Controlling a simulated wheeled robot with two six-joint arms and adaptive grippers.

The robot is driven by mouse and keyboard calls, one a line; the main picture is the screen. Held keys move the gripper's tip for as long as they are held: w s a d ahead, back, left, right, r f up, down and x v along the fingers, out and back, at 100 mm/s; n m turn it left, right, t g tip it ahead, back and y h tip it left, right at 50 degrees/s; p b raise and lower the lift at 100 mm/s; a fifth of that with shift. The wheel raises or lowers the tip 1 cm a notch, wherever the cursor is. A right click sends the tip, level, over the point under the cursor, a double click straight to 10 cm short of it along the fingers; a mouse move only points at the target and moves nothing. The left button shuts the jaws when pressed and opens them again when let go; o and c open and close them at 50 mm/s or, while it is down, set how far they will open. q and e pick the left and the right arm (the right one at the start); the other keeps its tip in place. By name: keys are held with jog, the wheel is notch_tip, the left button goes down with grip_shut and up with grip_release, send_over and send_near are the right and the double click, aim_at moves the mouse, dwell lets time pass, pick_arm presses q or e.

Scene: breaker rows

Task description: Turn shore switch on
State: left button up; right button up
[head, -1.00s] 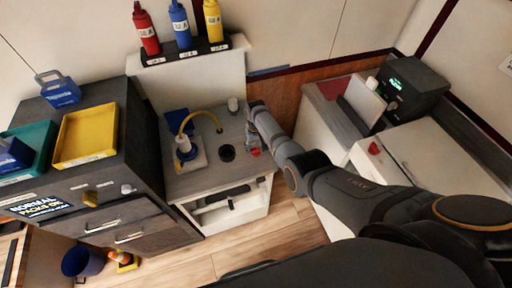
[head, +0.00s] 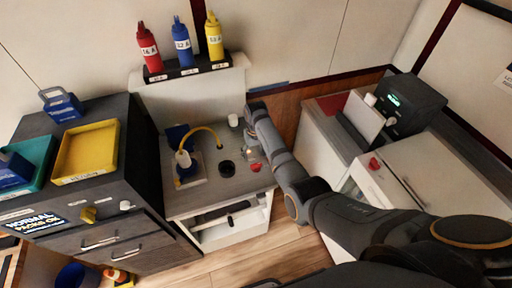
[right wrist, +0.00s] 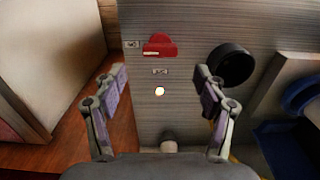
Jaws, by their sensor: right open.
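A red rotary switch (head: 256,168) sits on the grey counter panel; in the right wrist view its red knob (right wrist: 160,46) lies with its pale line across the picture. A small light (right wrist: 160,91) glows whitish below it there. Small label plates lie beside and below the knob, too small to read. My right gripper (right wrist: 158,85) is open and empty over the panel, its fingers either side of the light, apart from the knob. In the head view my right gripper (head: 252,128) is partly hidden by its own wrist. My left gripper is not in view.
A black round fitting (head: 226,168) and a yellow cable (head: 204,130) are left of the switch. A white cylinder (head: 233,120) stands behind. Another red knob (head: 374,163) is on the white cabinet (head: 440,165) at right. Bottles stand on a shelf.

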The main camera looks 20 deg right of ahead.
aim_at(256, 164)
notch_tip(256, 164, up, 6)
jog(key=shift+f, duration=0.25)
